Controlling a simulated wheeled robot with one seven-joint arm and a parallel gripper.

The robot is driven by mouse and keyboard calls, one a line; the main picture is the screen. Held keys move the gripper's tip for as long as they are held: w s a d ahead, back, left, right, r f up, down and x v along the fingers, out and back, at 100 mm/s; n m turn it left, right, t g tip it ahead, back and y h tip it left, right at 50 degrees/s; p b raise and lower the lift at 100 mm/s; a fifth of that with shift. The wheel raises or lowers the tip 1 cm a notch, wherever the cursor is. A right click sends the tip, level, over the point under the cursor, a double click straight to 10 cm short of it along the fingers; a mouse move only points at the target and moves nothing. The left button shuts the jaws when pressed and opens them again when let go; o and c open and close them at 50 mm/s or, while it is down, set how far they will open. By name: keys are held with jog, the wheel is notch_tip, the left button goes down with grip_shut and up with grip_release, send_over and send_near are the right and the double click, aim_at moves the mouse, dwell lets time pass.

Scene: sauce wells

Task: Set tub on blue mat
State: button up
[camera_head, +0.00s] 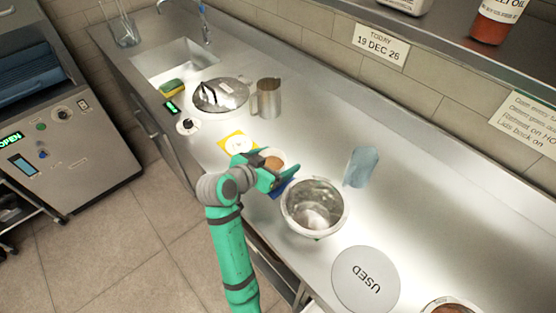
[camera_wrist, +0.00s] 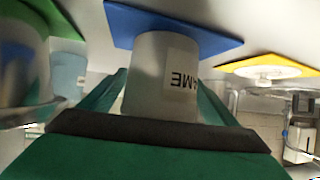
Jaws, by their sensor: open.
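The pale tub (camera_wrist: 150,75) has a white label with part of a word ending in "AME"; its brownish top (camera_head: 274,163) shows in the head view. In the wrist view, which looks upside down, the tub's base meets the blue mat (camera_wrist: 120,22), and it looks upright there. A blue corner of the mat (camera_head: 279,190) shows beside my gripper in the head view. My gripper (camera_head: 268,174) is open, with one green finger on each side of the tub. Whether the fingers touch the tub, I cannot tell. My gripper hides most of the mat in the head view.
A metal bowl (camera_head: 313,208) stands close to the right of my gripper. A yellow mat (camera_head: 224,144) with a white disc lies to the left. A blue-grey cup (camera_head: 361,167) stands behind the bowl. A round "USED" plate (camera_head: 365,280) lies at front right.

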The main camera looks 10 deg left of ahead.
jog(key=v, duration=1.1)
jog(key=shift+s, duration=0.35)
jog(key=shift+r, duration=0.1)
jog(key=x, duration=1.2)
jog(key=shift+w, duration=0.15)
jog(key=shift+r, duration=1.4)
